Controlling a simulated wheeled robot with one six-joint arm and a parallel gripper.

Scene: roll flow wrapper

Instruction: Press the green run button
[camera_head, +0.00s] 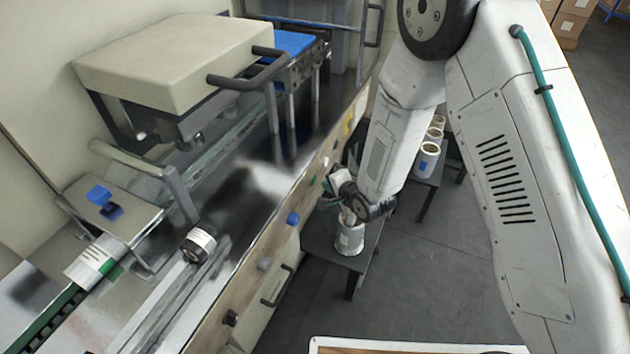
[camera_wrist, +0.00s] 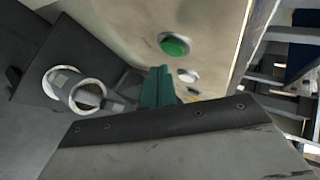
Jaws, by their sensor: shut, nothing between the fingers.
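The round green run button (camera_wrist: 174,46) sits in a pale ring on the beige machine panel in the wrist view. My gripper (camera_wrist: 158,70) shows there as closed teal fingers, below and slightly left of the button in the picture. They hold nothing. A gap shows between fingertips and button in the picture, but I cannot tell the depth. In the head view my gripper (camera_head: 330,190) is beside the machine's front panel, above a small dark table.
A white button (camera_wrist: 187,75) is close to the green one. A white roll (camera_head: 349,238) stands on the small table (camera_head: 318,240) under my gripper. More rolls (camera_head: 428,160) stand behind my arm.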

